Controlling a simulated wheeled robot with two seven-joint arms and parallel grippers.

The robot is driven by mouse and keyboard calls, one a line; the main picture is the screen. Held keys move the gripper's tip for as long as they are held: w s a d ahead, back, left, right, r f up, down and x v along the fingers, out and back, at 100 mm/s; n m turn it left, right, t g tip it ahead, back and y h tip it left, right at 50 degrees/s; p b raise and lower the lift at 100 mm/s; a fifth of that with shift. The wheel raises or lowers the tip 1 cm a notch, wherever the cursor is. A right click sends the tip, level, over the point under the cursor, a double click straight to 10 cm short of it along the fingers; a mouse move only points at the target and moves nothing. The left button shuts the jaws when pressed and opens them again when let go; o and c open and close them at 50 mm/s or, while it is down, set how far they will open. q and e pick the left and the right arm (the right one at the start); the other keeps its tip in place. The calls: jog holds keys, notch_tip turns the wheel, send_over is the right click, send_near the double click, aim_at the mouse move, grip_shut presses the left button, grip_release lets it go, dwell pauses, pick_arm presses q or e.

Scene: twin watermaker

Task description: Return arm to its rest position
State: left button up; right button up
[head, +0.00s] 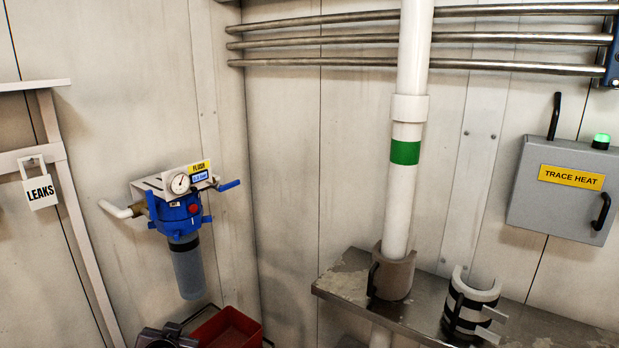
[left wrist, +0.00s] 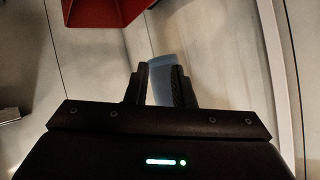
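My left gripper (left wrist: 160,85) shows in the left wrist view with its two dark fingers apart. A pale blue, translucent piece (left wrist: 162,68) shows in the gap between them. It looks like the filter bowl, and I cannot tell its distance from the fingers. In the head view the clear bowl (head: 187,270) hangs upright under the blue filter head (head: 180,212) on the wall. I cannot clearly make out my left gripper in the head view. My right gripper is not in either view.
A red bin (head: 228,328) and a dark object (head: 165,338), unclear, sit at the bottom edge. A steel shelf (head: 345,272) carries a grey collar around the white pipe (head: 398,215) and a banded half-shell (head: 468,305). A grey TRACE HEAT box (head: 555,210) is at right.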

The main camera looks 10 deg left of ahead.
pick_arm(q)
jog(key=s+d+f+m+g+h, duration=0.2)
jog(key=s+d+f+g+h, duration=0.15)
jog(key=s+d, duration=0.7)
jog(key=s+d+f+m+g+h, duration=0.15)
jog(key=s+d+g, duration=0.25)
jog(key=s+d, duration=0.65)
notch_tip(320, 180, down, 31)
jog(key=s+p, duration=0.1)
jog(key=s, duration=0.1)
jog(key=s+a+f+g, duration=0.1)
jog(key=s+a+f, duration=0.1)
jog(key=s+f, duration=0.6)
jog(key=s+a+f+g+p, duration=0.1)
jog(key=s+a+f, duration=0.1)
jog(key=s+f, duration=0.5)
jog(key=s, duration=0.4)
jog(key=shift+s+f, duration=0.2)
jog(key=shift+f, duration=0.2)
